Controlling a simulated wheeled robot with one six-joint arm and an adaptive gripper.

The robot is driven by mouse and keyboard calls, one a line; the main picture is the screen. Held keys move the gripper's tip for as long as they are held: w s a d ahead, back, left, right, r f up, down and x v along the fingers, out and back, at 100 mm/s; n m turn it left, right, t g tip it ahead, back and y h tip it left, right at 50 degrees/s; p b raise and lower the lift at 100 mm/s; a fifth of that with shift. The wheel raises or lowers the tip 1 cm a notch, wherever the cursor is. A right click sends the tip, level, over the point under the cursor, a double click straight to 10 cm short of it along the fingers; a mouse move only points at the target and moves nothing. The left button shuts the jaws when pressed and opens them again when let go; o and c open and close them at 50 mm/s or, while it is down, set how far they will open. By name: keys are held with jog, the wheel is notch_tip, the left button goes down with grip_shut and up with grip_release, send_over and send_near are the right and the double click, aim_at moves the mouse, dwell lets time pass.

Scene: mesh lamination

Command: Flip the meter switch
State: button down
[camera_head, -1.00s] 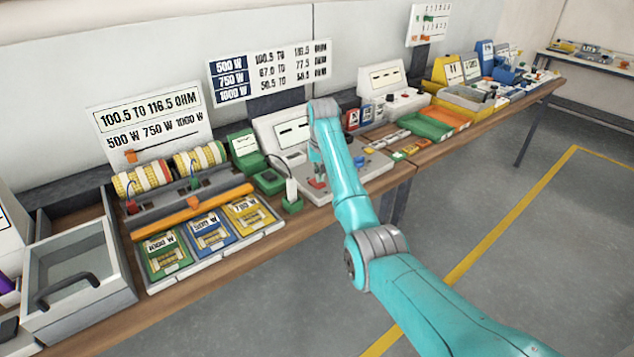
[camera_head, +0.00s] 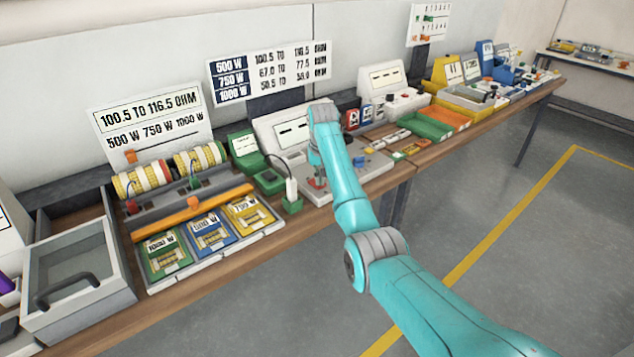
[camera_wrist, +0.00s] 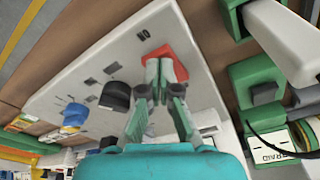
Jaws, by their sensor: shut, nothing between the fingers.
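The meter is a pale panel (camera_wrist: 75,88) with a display box (camera_head: 290,132) behind it on the bench. Its red switch (camera_wrist: 182,58) is at the panel's edge in the wrist view. In the head view the switch is small and largely covered by my fingers. My gripper (camera_wrist: 162,62) is shut and empty, with its fingertips over the red switch. I cannot tell whether they touch it. A black knob (camera_wrist: 115,96) and a blue knob (camera_wrist: 75,115) are on the same panel, to the left in the wrist view.
A green probe holder with a white block (camera_head: 292,200) stands close to the left of the meter. Further left is a tray with green, blue and yellow cards (camera_head: 208,230). Green and orange trays (camera_head: 440,118) lie to the right. The floor in front is clear.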

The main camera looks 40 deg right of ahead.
jog(key=shift+f, duration=0.15)
jog(key=shift+r, duration=3.5)
jog(key=shift+s, duration=0.1)
